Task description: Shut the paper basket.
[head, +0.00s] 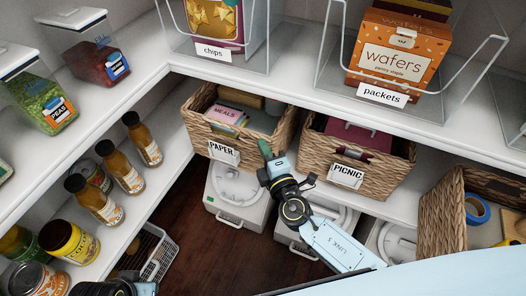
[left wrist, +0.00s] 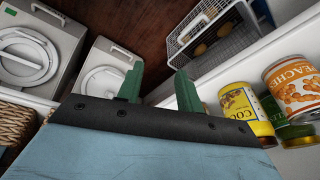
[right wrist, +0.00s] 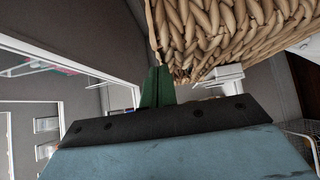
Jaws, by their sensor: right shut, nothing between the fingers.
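The paper basket (head: 209,146) is a woven wicker bin with a PAPER label on its front, on the lower shelf left of the picnic basket (head: 356,164). Its top is open and shows a pink MEALS book (head: 230,115) and other items. My right gripper (head: 265,149) is shut and empty at the basket's front right corner. In the right wrist view, the shut green fingers (right wrist: 157,88) are close beside the wicker wall (right wrist: 225,35); I cannot tell whether they touch. My left gripper (left wrist: 158,88) is open and empty, low at the left; its fingertips are hidden in the head view.
Clear bins of chips (head: 230,65) and wafers (head: 392,105) stand on the shelf above. Jars (head: 142,140) line the left shelf. White lidded containers (head: 240,192) stand below the baskets. A third basket (head: 442,215) is at right. Dark floor (head: 185,230) is open in the middle.

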